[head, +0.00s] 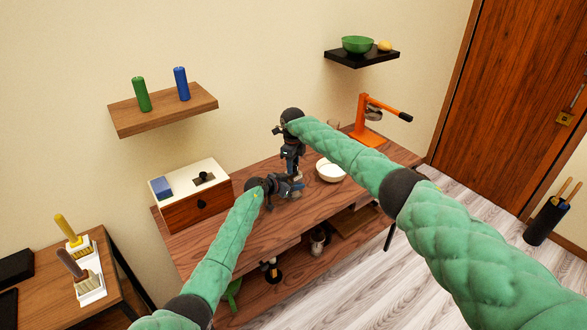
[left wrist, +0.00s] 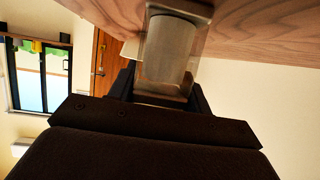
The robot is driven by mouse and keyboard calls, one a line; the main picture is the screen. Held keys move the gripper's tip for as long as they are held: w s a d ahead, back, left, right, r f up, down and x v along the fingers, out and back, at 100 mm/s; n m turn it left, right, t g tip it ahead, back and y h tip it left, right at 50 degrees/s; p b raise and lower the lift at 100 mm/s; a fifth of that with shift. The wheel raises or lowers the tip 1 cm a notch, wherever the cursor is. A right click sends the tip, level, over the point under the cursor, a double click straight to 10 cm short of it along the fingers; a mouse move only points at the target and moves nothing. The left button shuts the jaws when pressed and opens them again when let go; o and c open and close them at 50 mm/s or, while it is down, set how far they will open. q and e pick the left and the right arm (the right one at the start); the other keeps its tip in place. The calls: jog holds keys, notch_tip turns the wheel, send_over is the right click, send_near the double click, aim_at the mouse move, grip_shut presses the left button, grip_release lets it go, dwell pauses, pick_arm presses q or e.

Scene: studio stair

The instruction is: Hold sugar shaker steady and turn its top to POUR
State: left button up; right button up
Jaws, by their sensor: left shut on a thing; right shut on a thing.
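The sugar shaker (left wrist: 168,48) shows in the left wrist view as a pale, see-through cylinder with metal-coloured parts, between my left fingers. In the head view it is mostly hidden by my grippers at the middle of the wooden table. My left gripper (head: 295,188) comes in low from the left and is shut on the shaker's body; its dark fingers (left wrist: 164,95) show on both sides of it. My right gripper (head: 292,164) points down from above and is shut at the shaker's top. The top's markings and its turn cannot be made out.
A white bowl (head: 329,171) stands close right of the grippers. An orange press (head: 368,134) stands at the table's right end. A wooden box (head: 196,207) with a pale top is at the left. The table front (head: 262,235) is clear.

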jog(key=shift+m, duration=0.6)
jog(key=shift+m, duration=0.4)
jog(key=o, duration=1)
jog(key=shift+a, duration=0.1)
jog(key=shift+o, duration=0.2)
jog(key=shift+r, duration=0.1)
notch_tip(320, 180, up, 12)
